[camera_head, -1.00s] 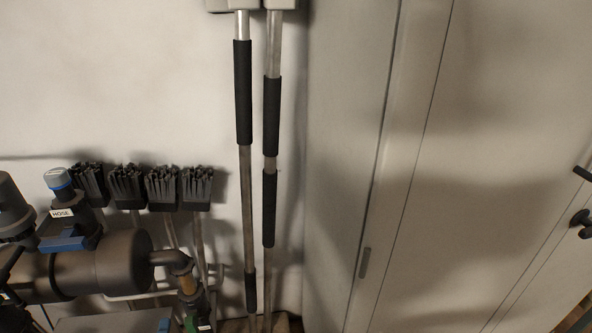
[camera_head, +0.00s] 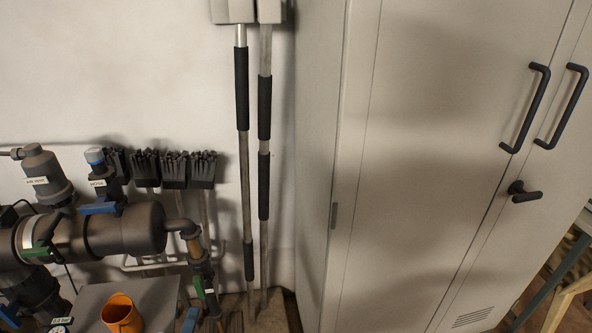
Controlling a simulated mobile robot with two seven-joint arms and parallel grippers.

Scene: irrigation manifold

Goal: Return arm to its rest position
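Neither of my grippers nor either arm shows in the head view. The irrigation manifold (camera_head: 127,229) is at the lower left, a dark thick pipe with valves and fittings. A dark labelled canister (camera_head: 46,177) stands above its left part. A blue-capped fitting (camera_head: 98,165) with a label stands beside it, with a blue handle below. An orange cup (camera_head: 121,314) sits on a grey surface (camera_head: 160,293) at the bottom left.
A tall grey cabinet (camera_head: 430,150) fills the right side, its doors shut, with two dark bar handles and a latch knob (camera_head: 523,192). Two long poles (camera_head: 264,130) with black grips stand against the wall. Several brushes (camera_head: 174,168) hang beside them. Wooden legs show at the lower right.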

